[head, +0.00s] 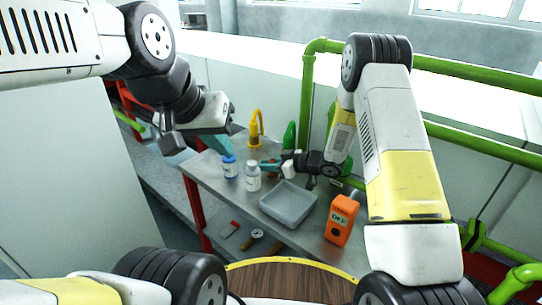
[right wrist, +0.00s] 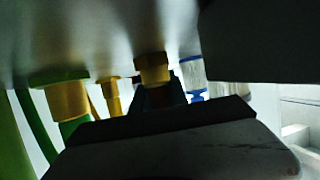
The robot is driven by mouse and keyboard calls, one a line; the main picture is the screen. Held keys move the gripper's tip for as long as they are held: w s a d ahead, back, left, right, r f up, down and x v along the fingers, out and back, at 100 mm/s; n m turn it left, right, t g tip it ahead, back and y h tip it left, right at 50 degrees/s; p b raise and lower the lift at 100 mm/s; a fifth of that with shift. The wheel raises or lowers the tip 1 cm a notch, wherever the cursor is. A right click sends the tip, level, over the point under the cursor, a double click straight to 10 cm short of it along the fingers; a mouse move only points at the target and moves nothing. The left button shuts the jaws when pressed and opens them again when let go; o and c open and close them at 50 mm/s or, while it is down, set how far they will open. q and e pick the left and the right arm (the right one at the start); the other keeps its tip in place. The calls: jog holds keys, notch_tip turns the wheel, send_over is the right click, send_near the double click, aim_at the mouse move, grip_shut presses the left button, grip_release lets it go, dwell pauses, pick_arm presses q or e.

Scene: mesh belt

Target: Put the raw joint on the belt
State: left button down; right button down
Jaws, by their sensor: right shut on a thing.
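My right gripper (head: 268,165) is low over the grey metal table, between the white-capped bottle and the green bottle. It is shut on a small brass-coloured piece, seemingly the raw joint (right wrist: 153,68), which shows between the fingers in the right wrist view. In the head view the piece is too small and hidden to make out. A grey strip (head: 155,180) left of the table, beside red posts, may be the belt; I cannot tell surely.
Green rails (head: 306,95) stand behind and right.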

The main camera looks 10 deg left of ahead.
jog(key=shift+f, duration=0.1)
jog(key=c, duration=1.3)
grip_release()
